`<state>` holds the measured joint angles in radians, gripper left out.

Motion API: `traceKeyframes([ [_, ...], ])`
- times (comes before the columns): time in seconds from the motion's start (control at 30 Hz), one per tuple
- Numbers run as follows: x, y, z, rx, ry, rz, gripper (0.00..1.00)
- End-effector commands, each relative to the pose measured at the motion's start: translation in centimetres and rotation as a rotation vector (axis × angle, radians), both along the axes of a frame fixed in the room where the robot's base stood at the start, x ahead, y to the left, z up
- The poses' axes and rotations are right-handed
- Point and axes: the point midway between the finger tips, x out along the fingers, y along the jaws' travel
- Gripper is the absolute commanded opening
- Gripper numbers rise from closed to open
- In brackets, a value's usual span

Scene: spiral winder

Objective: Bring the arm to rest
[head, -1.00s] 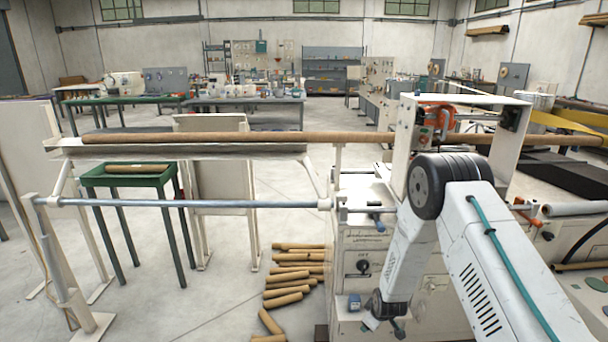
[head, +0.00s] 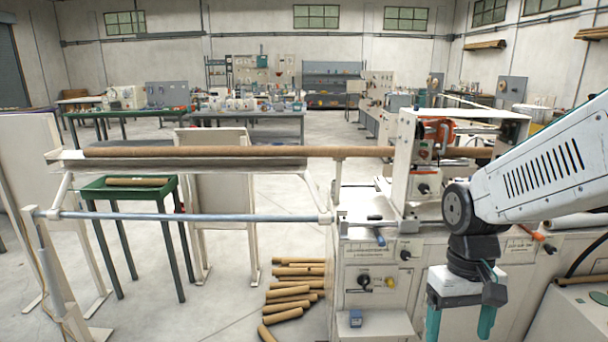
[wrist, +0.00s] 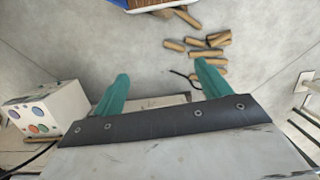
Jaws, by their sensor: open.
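My gripper (head: 458,322) hangs pointing down at the lower right of the head view, in front of the white winder machine (head: 372,275). Its two teal fingers are spread apart. In the wrist view my gripper (wrist: 155,92) shows both teal fingers with a clear gap and nothing between them. My white arm comes in from the right edge of the head view, with its dark joint above the gripper. The finger ends are partly cut off by the bottom of the head view.
A long brown tube (head: 240,152) lies along the winder's support, with a steel bar (head: 190,216) below it. Several cardboard tubes (head: 290,292) lie on the floor. A green table (head: 128,190) stands at left. A control box with coloured buttons (wrist: 45,110) is at the wrist view's left.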

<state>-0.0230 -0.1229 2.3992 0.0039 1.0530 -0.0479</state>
Motion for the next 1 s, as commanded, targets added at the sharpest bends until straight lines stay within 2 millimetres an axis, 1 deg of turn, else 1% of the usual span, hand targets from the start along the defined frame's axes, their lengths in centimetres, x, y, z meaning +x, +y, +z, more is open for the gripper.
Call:
traceKeyframes([
  [0.03, -1.8, -0.1, 1.4, -0.004, -0.006, -0.016, 0.76],
  [0.1, -4.1, -0.3, 2.9, -0.008, -0.010, -0.037, 0.76],
  [0.2, -7.0, -0.5, 4.7, -0.012, -0.033, -0.056, 0.76],
  [0.3, -9.4, -0.6, 6.1, -0.012, -0.084, -0.060, 0.76],
  [0.4, -10.7, -0.7, 7.2, -0.009, -0.160, -0.063, 0.76],
  [0.5, -11.5, -0.8, 8.2, -0.007, -0.227, -0.067, 0.76],
  [0.63, -11.9, -0.8, 9.3, -0.005, -0.286, -0.069, 0.76],
  [0.77, -12.0, -0.9, 9.6, -0.005, -0.304, -0.070, 0.76],
  [1.0, -11.9, -0.9, 9.6, -0.006, -0.303, -0.071, 0.76],
])
